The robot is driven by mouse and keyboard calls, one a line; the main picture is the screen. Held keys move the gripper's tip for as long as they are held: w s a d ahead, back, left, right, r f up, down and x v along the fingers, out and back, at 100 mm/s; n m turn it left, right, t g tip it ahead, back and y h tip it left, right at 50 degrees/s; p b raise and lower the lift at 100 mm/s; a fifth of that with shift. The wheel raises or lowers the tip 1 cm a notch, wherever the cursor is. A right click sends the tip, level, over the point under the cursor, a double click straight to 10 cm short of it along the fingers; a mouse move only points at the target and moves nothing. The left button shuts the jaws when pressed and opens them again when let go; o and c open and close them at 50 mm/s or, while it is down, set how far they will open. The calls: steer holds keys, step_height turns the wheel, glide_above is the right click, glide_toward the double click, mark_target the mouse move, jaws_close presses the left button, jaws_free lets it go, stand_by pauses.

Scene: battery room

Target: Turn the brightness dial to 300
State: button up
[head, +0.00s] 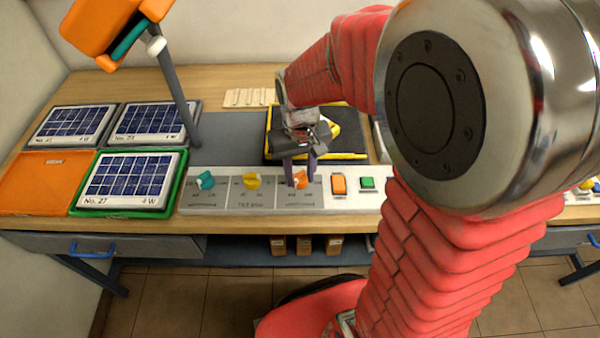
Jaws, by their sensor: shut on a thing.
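A light control panel (225,202) runs along the front of the bench. It carries a teal dial (205,181), a yellow dial (252,181) and an orange dial (300,178). My gripper (299,182) points down at the orange dial, with one finger on each side, and is shut on it. The fingers partly cover this dial. The labels by the dials are too small to read, so I cannot tell which is named brightness or what value it points at.
An orange button (339,186) and a green button (367,183) sit right of the dials. Solar panels (126,181) lie in trays at left, beside an empty orange tray (44,184). A lamp post (177,90) rises behind. A yellow-and-black object (348,140) lies behind my gripper.

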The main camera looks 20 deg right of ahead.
mark_target(300, 174)
steer(key=shift+w+r, duration=0.1)
steer(key=o, duration=1)
steer(key=shift+o, duration=0.2)
step_height(300, 174, up, 14)
steer(key=shift+f, duration=0.2)
stand_by(0.3)
